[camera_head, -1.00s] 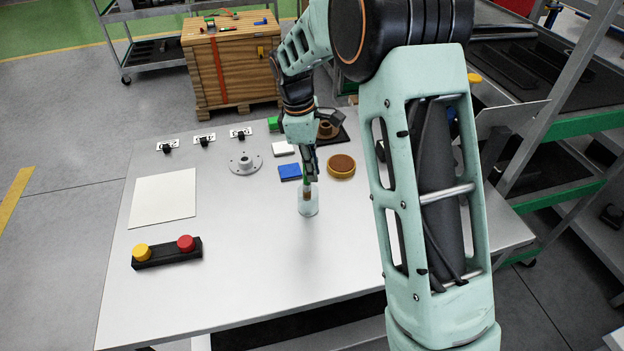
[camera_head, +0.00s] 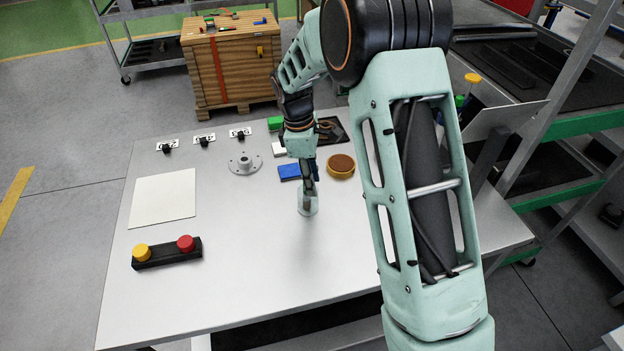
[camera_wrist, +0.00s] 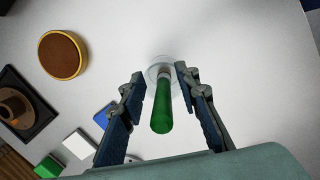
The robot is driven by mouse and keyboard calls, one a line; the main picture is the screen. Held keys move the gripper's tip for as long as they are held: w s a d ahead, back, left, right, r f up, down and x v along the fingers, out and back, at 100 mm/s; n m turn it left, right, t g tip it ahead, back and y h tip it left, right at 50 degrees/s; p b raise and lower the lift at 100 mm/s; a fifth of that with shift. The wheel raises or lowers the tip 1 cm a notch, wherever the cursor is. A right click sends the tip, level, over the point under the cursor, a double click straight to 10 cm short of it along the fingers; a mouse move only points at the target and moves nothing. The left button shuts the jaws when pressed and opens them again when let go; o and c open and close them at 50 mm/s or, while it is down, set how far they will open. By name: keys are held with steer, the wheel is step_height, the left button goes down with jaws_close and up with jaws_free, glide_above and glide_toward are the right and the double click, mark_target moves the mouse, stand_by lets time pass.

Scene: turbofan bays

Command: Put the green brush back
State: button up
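The green brush (camera_wrist: 161,108) stands in a clear jar (camera_wrist: 156,68), its handle pointing toward the wrist camera. My gripper (camera_wrist: 161,82) is open in the wrist view, with one finger on each side of the handle and a visible gap on both sides. In the head view, the clear jar (camera_head: 308,207) stands on the table below my gripper (camera_head: 309,188). The brush is mostly hidden there by the fingers, and its lower part shows dimly through the jar.
A blue block (camera_head: 289,172) and a round brown-topped disc (camera_head: 341,165) lie behind the jar. A grey flange (camera_head: 245,163), a white sheet (camera_head: 163,198) and a button box (camera_head: 166,254) are on the left. The front middle of the table is clear.

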steer(key=r, duration=0.4)
steer(key=a+r, duration=0.1)
steer(key=r, duration=0.7)
steer(key=shift+w+a+r+b, duration=0.1)
steer(key=shift+w+a+b, duration=0.05)
steer(key=shift+a+b, duration=0.2)
